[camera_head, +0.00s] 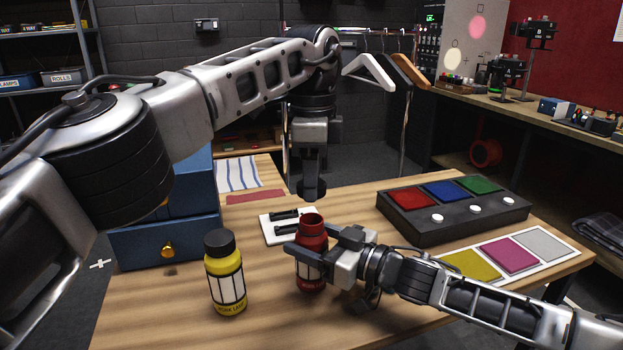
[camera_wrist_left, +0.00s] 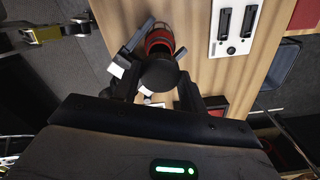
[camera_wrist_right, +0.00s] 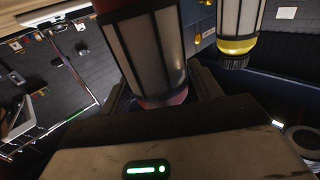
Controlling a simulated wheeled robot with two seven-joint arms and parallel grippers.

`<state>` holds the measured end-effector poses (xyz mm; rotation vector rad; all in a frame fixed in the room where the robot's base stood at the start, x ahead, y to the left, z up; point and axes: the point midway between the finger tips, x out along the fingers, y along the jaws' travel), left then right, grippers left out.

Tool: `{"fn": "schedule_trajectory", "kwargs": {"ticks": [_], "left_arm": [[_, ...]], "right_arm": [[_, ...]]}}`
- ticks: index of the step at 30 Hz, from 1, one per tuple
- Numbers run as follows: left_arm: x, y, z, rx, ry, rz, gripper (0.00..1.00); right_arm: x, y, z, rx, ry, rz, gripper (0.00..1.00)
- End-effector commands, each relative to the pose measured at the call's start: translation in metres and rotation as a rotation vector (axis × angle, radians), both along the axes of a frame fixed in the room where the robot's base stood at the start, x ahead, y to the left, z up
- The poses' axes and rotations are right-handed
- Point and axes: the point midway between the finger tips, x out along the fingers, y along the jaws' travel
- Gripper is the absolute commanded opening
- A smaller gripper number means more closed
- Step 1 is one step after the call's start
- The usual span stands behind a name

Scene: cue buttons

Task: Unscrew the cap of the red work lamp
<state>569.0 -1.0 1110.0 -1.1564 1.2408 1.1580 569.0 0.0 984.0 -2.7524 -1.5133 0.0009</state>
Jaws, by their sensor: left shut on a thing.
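The red work lamp (camera_head: 312,275) is upright near the table's front middle, with a bare red neck at its top; I cannot tell whether its base touches the table. My right gripper (camera_head: 316,257) is shut around its body, and the lamp body (camera_wrist_right: 150,50) fills the space between the fingers in the right wrist view. My left gripper (camera_head: 313,178) points down above the lamp, shut on the black cap (camera_head: 313,191). The cap is apart from the neck, a little above it. In the left wrist view the cap (camera_wrist_left: 160,76) partly hides the lamp (camera_wrist_left: 159,40).
A yellow work lamp (camera_head: 226,280) with its black cap on stands to the left. A white switch plate (camera_head: 283,228) lies behind the red lamp. A button box (camera_head: 450,212) and a colour card (camera_head: 515,255) lie right. A blue drawer box (camera_head: 165,240) stands left.

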Motion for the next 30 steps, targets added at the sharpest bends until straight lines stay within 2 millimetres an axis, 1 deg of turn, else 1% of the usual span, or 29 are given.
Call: {"fn": "schedule_trajectory", "kwargs": {"ticks": [9,13,17,24,27,30], "left_arm": [[0.0,0.0,0.0,0.0,0.0,0.001,0.14],[0.0,0.0,-0.001,0.0,0.0,0.001,0.14],[0.0,0.0,-0.003,0.0,0.0,0.001,0.14],[0.0,0.0,-0.007,0.0,0.0,0.001,0.14],[0.0,0.0,-0.009,0.0,0.0,0.001,0.14],[0.0,0.0,-0.01,0.0,0.0,0.001,0.14]], "right_arm": [[0.0,0.0,0.0,0.0,0.0,0.0,0.76],[-0.005,-0.008,-0.001,0.0,0.001,-0.001,0.76],[-0.016,-0.028,-0.001,-0.002,0.001,-0.003,0.76],[-0.044,-0.072,-0.002,-0.003,0.002,-0.003,0.76],[-0.054,-0.085,-0.001,-0.003,0.002,-0.002,0.76],[-0.06,-0.095,-0.001,-0.001,0.002,-0.002,0.76]]}}
